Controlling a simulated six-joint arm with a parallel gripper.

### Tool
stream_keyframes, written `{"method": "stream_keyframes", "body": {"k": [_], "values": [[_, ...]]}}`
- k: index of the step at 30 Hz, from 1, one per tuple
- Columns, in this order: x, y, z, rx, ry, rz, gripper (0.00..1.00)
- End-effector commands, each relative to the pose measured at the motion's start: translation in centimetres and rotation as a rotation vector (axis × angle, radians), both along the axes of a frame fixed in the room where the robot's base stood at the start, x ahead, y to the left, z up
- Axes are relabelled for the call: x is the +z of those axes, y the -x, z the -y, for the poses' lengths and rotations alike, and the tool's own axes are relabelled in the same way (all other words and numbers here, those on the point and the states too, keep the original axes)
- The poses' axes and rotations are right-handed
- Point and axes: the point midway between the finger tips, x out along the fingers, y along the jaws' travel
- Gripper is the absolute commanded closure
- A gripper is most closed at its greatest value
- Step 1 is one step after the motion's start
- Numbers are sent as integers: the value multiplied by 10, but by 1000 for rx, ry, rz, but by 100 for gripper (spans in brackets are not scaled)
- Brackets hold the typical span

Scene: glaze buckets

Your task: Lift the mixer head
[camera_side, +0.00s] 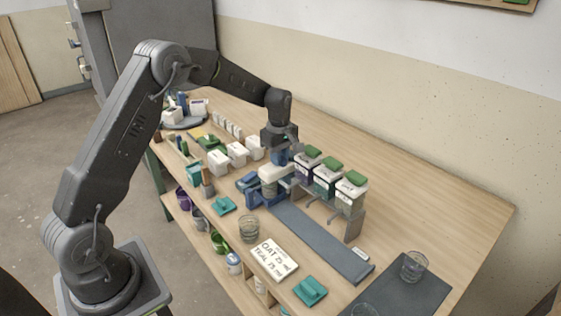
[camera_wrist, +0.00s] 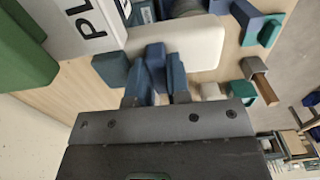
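The mixer head (camera_side: 273,174) is a cream-white bar, low and roughly level over its blue stand (camera_side: 262,198) in the side view. In the wrist view the white head (camera_wrist: 195,47) lies just beyond my fingers, with a dark blue block (camera_wrist: 110,68) at its left end. My gripper (camera_side: 279,157) points down at the head from above. In the wrist view my gripper's blue fingers (camera_wrist: 158,82) are close together, around or beside a small blue upright piece (camera_wrist: 156,58). Whether they touch it is unclear, since the blues blend.
Green-lidded glaze containers (camera_side: 325,180) stand on a rack close to the right of the mixer. White boxes (camera_side: 236,154) stand to its left. A glass (camera_side: 249,227), a written card (camera_side: 272,259) and a dark grey strip (camera_side: 320,243) lie in front.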

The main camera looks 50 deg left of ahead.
Motion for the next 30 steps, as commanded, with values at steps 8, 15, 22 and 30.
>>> {"method": "stream_keyframes", "body": {"k": [8,15,22,30], "values": [[3,0,0,0,0,1,100],[20,0,0,0,0,2,100],[35,0,0,1,0,2,100],[53,0,0,1,0,3,100]]}}
